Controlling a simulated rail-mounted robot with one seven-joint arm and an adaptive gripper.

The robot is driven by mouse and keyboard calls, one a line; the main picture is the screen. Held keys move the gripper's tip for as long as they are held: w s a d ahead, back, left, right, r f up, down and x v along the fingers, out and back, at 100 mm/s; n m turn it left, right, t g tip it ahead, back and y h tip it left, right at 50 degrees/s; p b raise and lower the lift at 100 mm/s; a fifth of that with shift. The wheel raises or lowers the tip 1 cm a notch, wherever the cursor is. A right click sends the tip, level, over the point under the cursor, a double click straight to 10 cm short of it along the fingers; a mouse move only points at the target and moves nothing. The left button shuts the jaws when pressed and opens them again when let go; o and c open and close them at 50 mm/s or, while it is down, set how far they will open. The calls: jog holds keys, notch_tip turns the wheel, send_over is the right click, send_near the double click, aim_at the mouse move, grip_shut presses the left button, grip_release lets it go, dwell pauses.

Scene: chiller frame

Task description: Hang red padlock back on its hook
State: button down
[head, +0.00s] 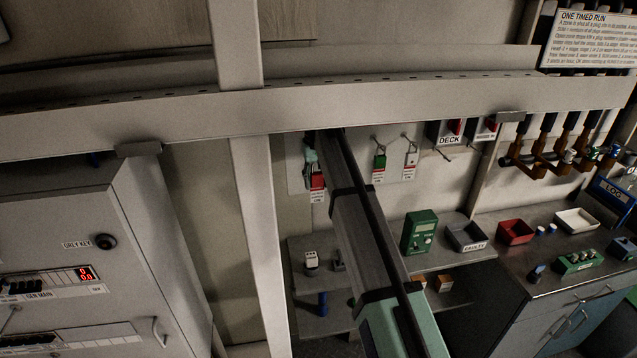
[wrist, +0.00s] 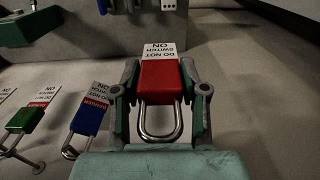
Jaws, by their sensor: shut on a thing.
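My gripper (head: 311,160) is shut on the red padlock (head: 317,181) in front of the pale hook board (head: 397,172). In the wrist view the red padlock (wrist: 160,78) sits between both fingers of my gripper (wrist: 160,98). Its steel shackle points toward my palm, and its white "DO NOT SWITCH ON" tag (wrist: 164,52) is at the far end, upside down in the picture. In the head view the padlock is upright with the tag below. My arm covers part of the board. I cannot make out the red padlock's hook or whether the shackle touches it.
A green padlock (head: 380,161) and a pale padlock (head: 411,159) hang to the right. The wrist view shows a blue padlock (wrist: 89,115) and a green padlock (wrist: 27,118) left of my gripper. A post (head: 262,230) stands left of my arm. A shelf (head: 450,262) lies below.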

jog(key=w+a+f+b, duration=0.1)
jog(key=w+a+b, duration=0.1)
jog(key=w, duration=0.6)
jog(key=shift+f, duration=0.3)
dwell(0.6)
dwell(0.5)
jog(key=c, duration=0.5)
grip_release()
jog(key=shift+c, duration=0.2)
